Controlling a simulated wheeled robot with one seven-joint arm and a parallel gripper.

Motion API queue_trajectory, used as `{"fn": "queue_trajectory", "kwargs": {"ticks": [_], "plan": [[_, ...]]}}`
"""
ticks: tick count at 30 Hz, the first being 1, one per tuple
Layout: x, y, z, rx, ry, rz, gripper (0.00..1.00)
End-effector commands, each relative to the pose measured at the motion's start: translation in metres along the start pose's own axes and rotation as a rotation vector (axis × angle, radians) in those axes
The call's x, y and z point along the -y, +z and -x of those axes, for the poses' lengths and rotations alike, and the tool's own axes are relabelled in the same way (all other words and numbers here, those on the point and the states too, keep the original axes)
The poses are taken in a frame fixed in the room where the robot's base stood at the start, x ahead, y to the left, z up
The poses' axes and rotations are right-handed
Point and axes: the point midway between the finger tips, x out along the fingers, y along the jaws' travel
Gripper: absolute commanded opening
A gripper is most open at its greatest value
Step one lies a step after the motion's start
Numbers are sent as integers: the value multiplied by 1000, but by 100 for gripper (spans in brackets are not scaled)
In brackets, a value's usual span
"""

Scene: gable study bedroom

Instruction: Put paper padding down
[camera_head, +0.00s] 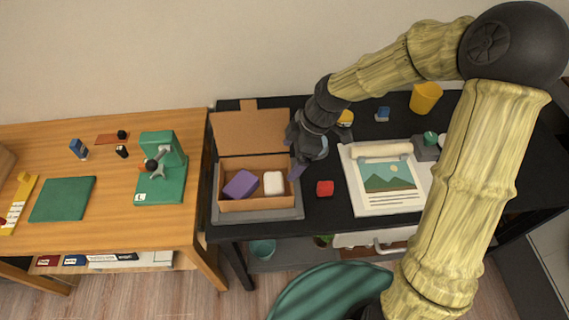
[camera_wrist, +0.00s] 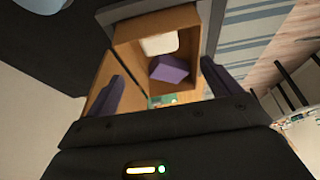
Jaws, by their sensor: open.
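An open cardboard box (camera_head: 255,204) stands on a grey tray (camera_head: 290,213) at the left of the black desk, its lid raised at the back. Inside lie a purple block (camera_head: 241,185) on the left and a white, rounded pad (camera_head: 273,183) on the right. The white pad looks like the paper padding, though I cannot be sure. My gripper (camera_head: 294,153) is open and empty, above the box's right side. In the wrist view, the fingers (camera_wrist: 165,88) are spread, with the white pad (camera_wrist: 160,44) and purple block (camera_wrist: 169,70) beyond them, apart from both.
A red block (camera_head: 325,188) sits right of the box. A picture calendar (camera_head: 388,177), a yellow cup (camera_head: 425,97) and a blue item (camera_head: 382,114) are farther right. On the wooden desk at left are a green press (camera_head: 162,170) and a green mat (camera_head: 62,199).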

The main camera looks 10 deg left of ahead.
Motion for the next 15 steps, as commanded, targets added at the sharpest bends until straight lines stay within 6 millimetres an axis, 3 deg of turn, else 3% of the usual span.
{"fn": "queue_trajectory", "kwargs": {"ticks": [4, 15], "plan": [[0, 0, 9, 0, 0, 0, 89], [0, -1, 8, 0, -2, 2, 89]]}}
